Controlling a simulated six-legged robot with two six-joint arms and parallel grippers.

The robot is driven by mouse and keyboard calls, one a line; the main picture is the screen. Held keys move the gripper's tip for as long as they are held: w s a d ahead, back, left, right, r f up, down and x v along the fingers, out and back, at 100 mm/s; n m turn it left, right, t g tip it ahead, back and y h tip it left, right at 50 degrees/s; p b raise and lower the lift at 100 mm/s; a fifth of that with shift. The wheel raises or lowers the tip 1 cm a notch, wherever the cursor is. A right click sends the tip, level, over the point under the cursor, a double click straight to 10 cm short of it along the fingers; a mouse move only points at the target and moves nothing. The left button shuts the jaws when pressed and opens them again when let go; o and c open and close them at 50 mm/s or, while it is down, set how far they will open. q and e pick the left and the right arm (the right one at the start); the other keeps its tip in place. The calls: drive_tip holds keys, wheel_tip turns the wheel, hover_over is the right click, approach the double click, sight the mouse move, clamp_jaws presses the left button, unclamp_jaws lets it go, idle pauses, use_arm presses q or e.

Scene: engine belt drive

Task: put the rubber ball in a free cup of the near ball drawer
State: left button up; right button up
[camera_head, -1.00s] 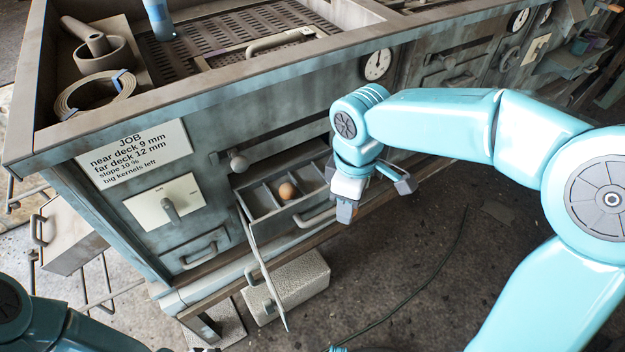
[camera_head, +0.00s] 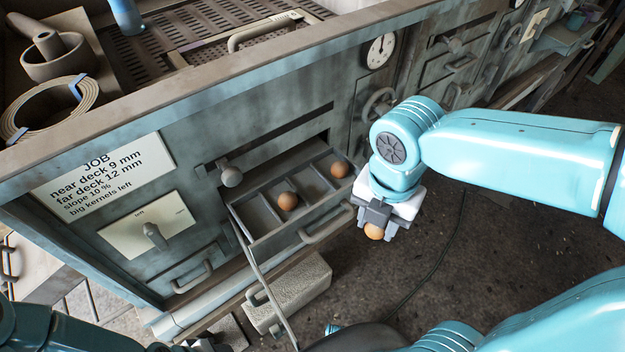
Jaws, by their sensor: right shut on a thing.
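My right gripper (camera_head: 375,222) points down, shut on an orange-brown ball (camera_head: 374,232), just right of and in front of the open ball drawer. The drawer (camera_head: 268,238) is grey, pulled out of the machine's front and divided into cups. One similar ball (camera_head: 288,201) sits in a middle cup, another (camera_head: 339,168) in the cup at the right end. The cup at the left end (camera_head: 262,214) and one between the two balls (camera_head: 312,185) look empty. My left arm shows at the lower left; its gripper is mostly cut off by the bottom edge.
A drawer handle (camera_head: 327,224) sticks out in front. A knob (camera_head: 231,176) juts out above the drawer's left end. A thin panel (camera_head: 262,275) hangs at its left side. A grey block (camera_head: 290,292) lies below. The floor to the right is clear apart from a cable.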

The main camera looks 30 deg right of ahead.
drive_tip(key=w, duration=0.5)
drive_tip(key=w+a+f+p, duration=0.1)
drive_tip(key=w, duration=0.5)
drive_tip(key=w+a, duration=0.1)
drive_tip(key=w, duration=0.5)
drive_tip(key=shift+a+f, duration=0.2)
drive_tip(key=shift+f, duration=0.4)
wheel_tip(320, 180, down, 4)
drive_tip(key=shift+f, duration=0.1)
drive_tip(key=shift+w+f, duration=0.25)
drive_tip(key=shift+f, duration=0.15)
